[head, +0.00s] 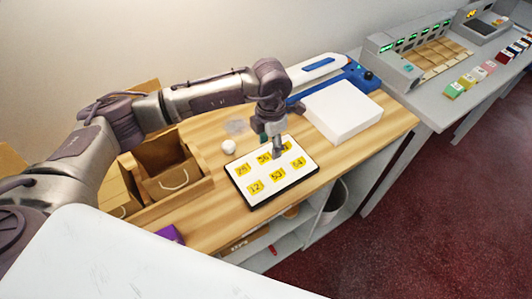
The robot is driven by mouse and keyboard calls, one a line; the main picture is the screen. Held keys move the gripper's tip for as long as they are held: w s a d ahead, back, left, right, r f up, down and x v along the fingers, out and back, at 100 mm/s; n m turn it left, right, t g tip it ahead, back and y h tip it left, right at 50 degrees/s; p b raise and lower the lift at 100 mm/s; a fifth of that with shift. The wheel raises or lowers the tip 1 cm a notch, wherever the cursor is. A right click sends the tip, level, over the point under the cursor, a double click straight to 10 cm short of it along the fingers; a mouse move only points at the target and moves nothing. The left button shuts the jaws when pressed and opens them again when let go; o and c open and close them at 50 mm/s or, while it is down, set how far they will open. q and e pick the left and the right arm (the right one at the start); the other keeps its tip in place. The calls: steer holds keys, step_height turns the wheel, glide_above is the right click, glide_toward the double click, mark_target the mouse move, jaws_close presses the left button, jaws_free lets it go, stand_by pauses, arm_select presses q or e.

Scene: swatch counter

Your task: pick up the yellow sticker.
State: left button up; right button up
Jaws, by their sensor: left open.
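Several yellow stickers with dark numbers lie in two rows on a white board with a black rim (310,176) on the wooden counter. In the front row are a left sticker (255,187), a middle sticker (278,174) and a right sticker (299,163). In the back row are a left sticker (242,170), a middle sticker (263,158) and a right sticker (287,145) partly hidden by my gripper. My left gripper (278,154) is open and points down over the back row, between its middle and right stickers. Whether it touches the board is unclear. My right gripper is out of view.
A white box (342,110) stands right of the board, with a blue and white device (318,70) behind it. A grey counter (440,105) is at right.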

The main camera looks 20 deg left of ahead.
arm_select(q)
steer(key=shift+f, duration=1.35)
steer(key=c, duration=0.8)
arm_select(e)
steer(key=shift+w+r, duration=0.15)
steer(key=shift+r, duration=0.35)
arm_select(q)
steer(key=shift+o, duration=0.2)
